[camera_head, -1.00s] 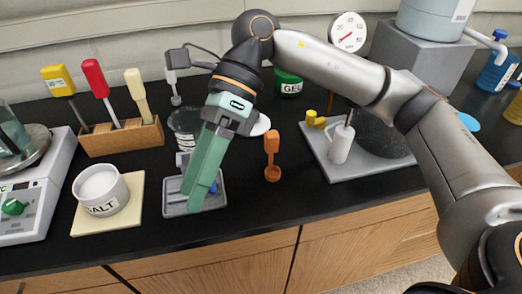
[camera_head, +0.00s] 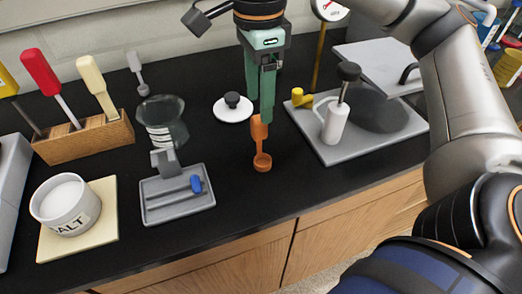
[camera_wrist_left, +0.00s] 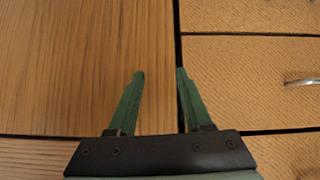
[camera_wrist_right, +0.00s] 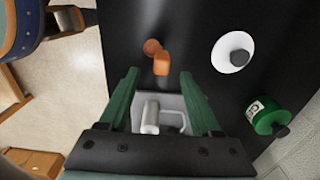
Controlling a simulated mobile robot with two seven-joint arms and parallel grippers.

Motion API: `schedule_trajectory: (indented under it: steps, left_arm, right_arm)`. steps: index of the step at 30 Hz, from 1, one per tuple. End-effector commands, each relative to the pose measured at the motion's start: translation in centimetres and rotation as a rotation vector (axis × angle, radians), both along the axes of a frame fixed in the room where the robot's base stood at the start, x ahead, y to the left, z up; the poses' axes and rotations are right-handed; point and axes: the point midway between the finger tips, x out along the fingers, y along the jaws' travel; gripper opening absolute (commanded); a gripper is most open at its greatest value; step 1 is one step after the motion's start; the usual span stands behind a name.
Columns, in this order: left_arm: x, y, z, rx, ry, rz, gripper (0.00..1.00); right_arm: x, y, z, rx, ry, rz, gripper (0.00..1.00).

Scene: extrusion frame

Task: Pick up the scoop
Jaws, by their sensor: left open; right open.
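The orange scoop (camera_head: 262,158) lies on the black counter near its front edge, with its round cup toward the edge. My right gripper (camera_head: 266,117) is above the far end of its handle in the head view and hides part of that end. In the right wrist view the scoop (camera_wrist_right: 160,62) shows just beyond the open fingertips of my right gripper (camera_wrist_right: 158,75), with nothing between them. My left gripper (camera_wrist_left: 157,75) is open and empty in the left wrist view, in front of wooden cabinet fronts. It is not in the head view.
Left of the scoop is a grey stand (camera_head: 178,208) with a glass beaker and a blue knob. To the right is a grey plate (camera_head: 340,153) with a white bottle (camera_head: 337,124). A white lid (camera_head: 233,110) lies behind. A salt cup (camera_head: 65,204) is far left.

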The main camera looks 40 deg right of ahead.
Motion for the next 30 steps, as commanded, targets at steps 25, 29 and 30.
schedule_trajectory:
  steps: [25, 29, 30]
  left_arm:
    - [0.0, 0.0, 0.5, -0.001, -0.001, 0.001, 0.50]
    - [0.0, 0.0, 0.5, -0.001, -0.001, 0.001, 0.50]
    - [0.0, 0.0, 0.5, -0.001, -0.001, 0.001, 0.50]
  right_arm:
    - [0.2, -0.1, -5.7, 0.003, 0.000, -0.001, 0.55]
    - [0.2, -0.1, -5.7, 0.003, 0.000, -0.001, 0.40]
    - [0.2, -0.1, -5.7, 0.003, 0.000, -0.001, 0.36]
